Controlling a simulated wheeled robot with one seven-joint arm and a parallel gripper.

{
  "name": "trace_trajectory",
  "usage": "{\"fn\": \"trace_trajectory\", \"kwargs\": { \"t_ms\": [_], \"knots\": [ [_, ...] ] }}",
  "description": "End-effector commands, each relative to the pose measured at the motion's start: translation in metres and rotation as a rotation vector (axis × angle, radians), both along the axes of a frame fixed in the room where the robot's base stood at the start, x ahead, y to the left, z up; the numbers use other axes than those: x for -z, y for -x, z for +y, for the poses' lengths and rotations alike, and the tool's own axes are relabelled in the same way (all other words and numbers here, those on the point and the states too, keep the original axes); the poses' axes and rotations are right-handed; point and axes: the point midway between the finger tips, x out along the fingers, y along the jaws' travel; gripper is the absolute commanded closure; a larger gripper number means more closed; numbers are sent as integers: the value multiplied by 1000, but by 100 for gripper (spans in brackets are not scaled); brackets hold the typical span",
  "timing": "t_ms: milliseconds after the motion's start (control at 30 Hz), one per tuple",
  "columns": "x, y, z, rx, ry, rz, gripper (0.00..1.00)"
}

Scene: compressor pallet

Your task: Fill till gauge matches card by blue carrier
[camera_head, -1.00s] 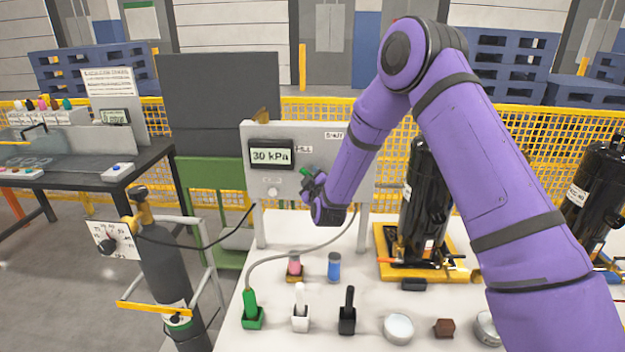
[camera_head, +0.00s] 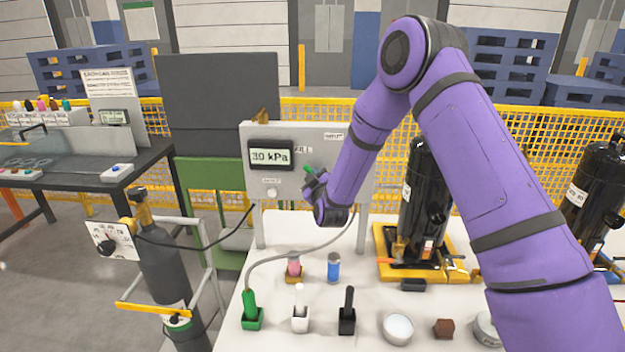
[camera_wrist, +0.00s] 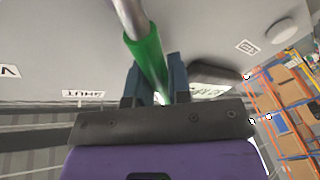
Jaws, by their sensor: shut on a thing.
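The grey panel (camera_head: 330,137) carries a gauge (camera_head: 271,155) that reads 30 kPa. My gripper (camera_head: 311,178) is at the panel's front, beside the FILL label (camera_head: 303,150). In the wrist view my gripper (camera_wrist: 155,82) is shut on the green-gripped lever (camera_wrist: 146,52), whose metal rod runs up to the panel. The SHUT label (camera_wrist: 83,94) shows upside down to the left of it. A bit of blue carrier (camera_head: 612,275) shows at the right edge under a black compressor (camera_head: 594,185). I cannot make out a card beside it.
A second black compressor (camera_head: 424,205) stands on a yellow carrier (camera_head: 388,262). A green-ended hose (camera_head: 250,302), small bottles, brushes and tins sit on the white table (camera_head: 375,300). A gas cylinder (camera_head: 165,262) with a dial plate (camera_head: 117,240) stands to the left.

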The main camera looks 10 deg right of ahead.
Motion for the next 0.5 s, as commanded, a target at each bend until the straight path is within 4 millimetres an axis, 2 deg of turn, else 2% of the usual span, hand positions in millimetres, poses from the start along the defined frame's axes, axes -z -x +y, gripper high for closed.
{"fn": "trace_trajectory", "kwargs": {
  "t_ms": [500],
  "knots": [
    [-17, 9, -30, 1, -429, -126, 100]
  ]
}}
